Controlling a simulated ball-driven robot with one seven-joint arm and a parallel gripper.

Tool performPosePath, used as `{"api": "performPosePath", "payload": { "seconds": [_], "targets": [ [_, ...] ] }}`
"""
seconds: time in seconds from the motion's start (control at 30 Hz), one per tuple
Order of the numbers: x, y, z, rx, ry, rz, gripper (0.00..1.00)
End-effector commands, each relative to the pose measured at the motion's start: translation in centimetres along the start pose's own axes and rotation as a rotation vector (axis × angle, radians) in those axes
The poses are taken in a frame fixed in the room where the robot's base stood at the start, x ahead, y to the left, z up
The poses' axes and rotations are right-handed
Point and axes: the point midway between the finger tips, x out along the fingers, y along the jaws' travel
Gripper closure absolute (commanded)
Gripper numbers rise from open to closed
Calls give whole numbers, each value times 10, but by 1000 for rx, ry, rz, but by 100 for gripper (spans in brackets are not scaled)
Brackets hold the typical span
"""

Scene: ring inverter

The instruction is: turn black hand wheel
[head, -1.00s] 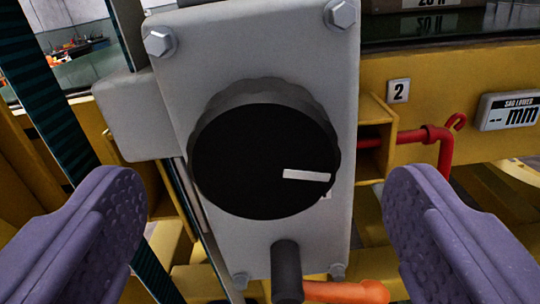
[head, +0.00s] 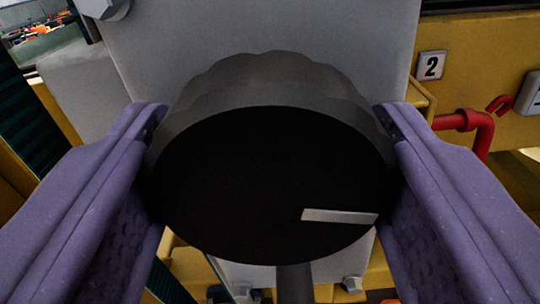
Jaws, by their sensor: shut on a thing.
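The black hand wheel (head: 250,175) fills the middle of the head view. It is a round knob with a scalloped grey-lit rim and a white pointer mark (head: 340,215) that points to the right. It sits on a grey plate (head: 250,30). My gripper (head: 272,180) has one purple finger on each side of the wheel and is shut on its rim. The fingers' inner faces against the wheel are partly hidden.
Bolts hold the plate, one at the upper left (head: 103,8). A dark handle (head: 294,283) shows below the wheel.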

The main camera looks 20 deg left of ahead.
Motion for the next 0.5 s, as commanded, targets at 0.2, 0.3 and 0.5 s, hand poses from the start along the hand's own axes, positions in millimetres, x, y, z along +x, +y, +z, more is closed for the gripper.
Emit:
{"api": "performPosePath", "payload": {
  "seconds": [0.2, 0.3, 0.5],
  "targets": [
    [0, 1, 2, 59, 1, 1, 64],
    [0, 1, 3, 114, 1, 2, 64],
    [0, 2, 4, 275, 2, 2, 64]
  ]
}}
